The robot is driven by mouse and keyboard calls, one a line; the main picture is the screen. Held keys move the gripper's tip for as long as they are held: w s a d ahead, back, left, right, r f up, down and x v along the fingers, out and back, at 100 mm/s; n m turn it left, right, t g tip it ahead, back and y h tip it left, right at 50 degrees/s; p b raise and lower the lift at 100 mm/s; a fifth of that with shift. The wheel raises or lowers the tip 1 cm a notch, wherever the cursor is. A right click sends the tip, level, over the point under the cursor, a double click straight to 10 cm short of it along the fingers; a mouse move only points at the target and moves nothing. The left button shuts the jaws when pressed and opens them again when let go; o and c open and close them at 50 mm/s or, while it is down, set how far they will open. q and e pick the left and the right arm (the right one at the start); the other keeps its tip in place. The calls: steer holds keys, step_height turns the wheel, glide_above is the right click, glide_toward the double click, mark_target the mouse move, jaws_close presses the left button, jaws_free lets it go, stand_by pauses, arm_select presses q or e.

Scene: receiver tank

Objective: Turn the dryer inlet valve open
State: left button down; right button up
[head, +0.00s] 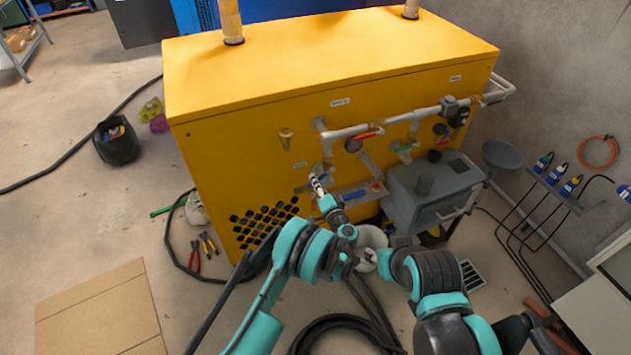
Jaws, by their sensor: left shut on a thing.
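A yellow cabinet (215,155) carries grey pipework (385,124) with several valves on its front. My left gripper (318,182) reaches up to the lower left end of the pipe. It is shut on a small valve handle there, mostly hidden by the fingers; a bit of blue shows beside them. The small labels are too small to read, so I cannot tell which valve is named dryer inlet. My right gripper (367,260) is low in front of the cabinet, away from the valves; its jaws are unclear.
A grey box (430,192) and a funnel (502,155) stand right of the valves. Black hoses (340,322) coil on the floor. Pliers (196,256), a black bucket (117,142) and cardboard (98,310) lie left. The floor at left is mostly free.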

arm_select(q)
steer(key=c, duration=1.5)
jaws_free()
steer(key=shift+f, duration=0.1)
steer(key=shift+s, duration=0.1)
steer(key=v, duration=1.2)
